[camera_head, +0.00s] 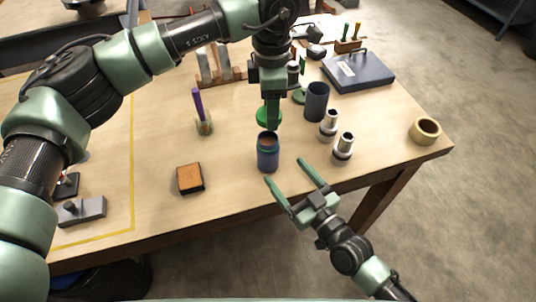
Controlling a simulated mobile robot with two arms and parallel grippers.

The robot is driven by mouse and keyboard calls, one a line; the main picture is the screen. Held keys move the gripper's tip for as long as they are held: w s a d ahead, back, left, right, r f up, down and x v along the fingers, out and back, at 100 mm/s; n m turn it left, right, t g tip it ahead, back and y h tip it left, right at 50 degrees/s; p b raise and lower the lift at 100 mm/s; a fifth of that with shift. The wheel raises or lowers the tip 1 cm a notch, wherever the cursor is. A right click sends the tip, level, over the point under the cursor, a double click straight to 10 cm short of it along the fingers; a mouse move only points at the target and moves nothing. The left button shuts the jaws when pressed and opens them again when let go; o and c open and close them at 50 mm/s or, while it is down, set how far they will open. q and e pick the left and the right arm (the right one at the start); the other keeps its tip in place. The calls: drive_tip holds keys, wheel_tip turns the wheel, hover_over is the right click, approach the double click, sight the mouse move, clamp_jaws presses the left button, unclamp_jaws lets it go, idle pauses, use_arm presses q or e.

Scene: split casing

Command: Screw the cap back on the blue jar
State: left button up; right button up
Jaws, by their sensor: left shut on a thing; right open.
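My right gripper (285,171) is open and empty, at the table's front edge to the lower right of the jar. Its fingers point towards the jar and do not appear to touch it.
Right of the jar stand two metal-topped cylinders (343,148), a dark cup (316,103) and a tape roll (425,131). A wooden block (190,178) and a holder with a purple item (199,105) are left. A dark case (358,72) lies behind. Table between block and jar is clear.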

sight(268, 152)
drive_tip(key=x, duration=1.2)
clamp_jaws()
